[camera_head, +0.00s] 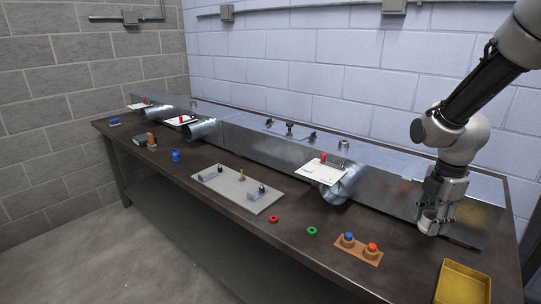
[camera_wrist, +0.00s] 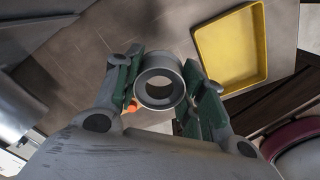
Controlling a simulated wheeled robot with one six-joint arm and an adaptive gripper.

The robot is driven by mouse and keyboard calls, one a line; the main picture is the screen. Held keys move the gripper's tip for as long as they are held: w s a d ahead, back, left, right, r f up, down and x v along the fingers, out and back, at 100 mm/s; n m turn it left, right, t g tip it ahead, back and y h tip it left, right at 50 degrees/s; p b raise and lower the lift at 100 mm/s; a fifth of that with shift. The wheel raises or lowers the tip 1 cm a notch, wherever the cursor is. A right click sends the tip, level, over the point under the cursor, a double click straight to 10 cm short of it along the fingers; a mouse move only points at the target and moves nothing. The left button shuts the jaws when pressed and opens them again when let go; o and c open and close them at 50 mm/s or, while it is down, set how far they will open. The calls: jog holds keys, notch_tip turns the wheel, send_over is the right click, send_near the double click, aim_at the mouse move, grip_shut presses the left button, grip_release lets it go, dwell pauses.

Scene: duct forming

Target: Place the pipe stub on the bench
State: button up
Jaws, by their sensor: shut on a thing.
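The pipe stub (camera_wrist: 159,82) is a short grey metal ring, seen between the two green-padded fingers of my gripper (camera_wrist: 165,88) in the wrist view. My gripper is shut on it. In the head view my gripper (camera_head: 434,222) is low at the right end of the bench (camera_head: 290,240), with the pipe stub (camera_head: 427,221) between its fingers. The bench is dark brown. I cannot tell whether the stub touches the bench top.
A yellow tray (camera_head: 463,284) lies at the bench's front right corner. A wooden block with a blue and an orange knob (camera_head: 358,249) is left of my gripper. A long metal duct (camera_head: 270,148) runs along the back. A grey plate (camera_head: 238,189) lies mid-bench.

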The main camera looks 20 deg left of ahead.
aim_at(416, 255)
jog(key=shift+w+a+r+n, duration=0.1)
jog(key=shift+w+a+n, duration=0.1)
jog(key=shift+n, duration=0.6)
notch_tip(416, 255, down, 10)
jog(key=shift+f, duration=0.1)
jog(key=o, duration=1)
